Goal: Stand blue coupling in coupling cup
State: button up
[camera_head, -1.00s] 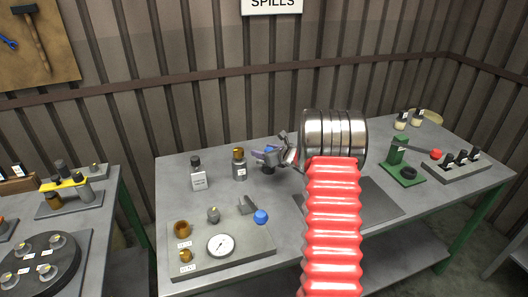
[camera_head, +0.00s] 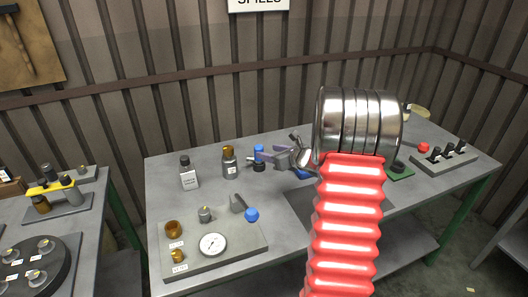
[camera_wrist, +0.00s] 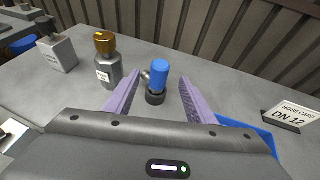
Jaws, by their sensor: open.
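The blue coupling (camera_wrist: 160,74) stands upright on the bench in the wrist view, with a blue upper part, a black foot and a small metal piece at its side.
A brown-capped grey bottle (camera_wrist: 107,62) stands close left of the coupling, and a squarish bottle (camera_wrist: 60,52) farther left. A blue tray (camera_wrist: 252,135) and a "HOSE CARD DN 12" sign (camera_wrist: 288,116) are at right. The board (camera_head: 240,247) also holds a dial gauge (camera_head: 212,244).

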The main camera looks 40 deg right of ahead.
jog(key=shift+v, duration=1)
jog(key=s+a+r+n+g+y, duration=0.25)
jog(key=a+n, duration=0.35)
jog(key=a, duration=0.4)
jog(key=s+a+r+n+g+y, duration=0.1)
jog(key=s+a+r+n, duration=0.25)
jog(key=a+n, duration=0.45)
jog(key=s+a+r+n+g+y, duration=0.2)
jog(key=a+r+n, duration=0.15)
jog(key=a, duration=0.85)
jog(key=s+a+n+g+h, duration=0.1)
jog(key=s+a+n+h, duration=0.1)
jog(key=s+n, duration=0.7)
jog(key=s+a+r+n+g+h, duration=0.1)
jog(key=s+a+n+h, duration=0.2)
jog(key=s+n, duration=0.6)
jog(key=shift+s+a+r+h, duration=0.35)
jog(key=shift+s+a, duration=0.15)
jog(key=shift+s, duration=1.65)
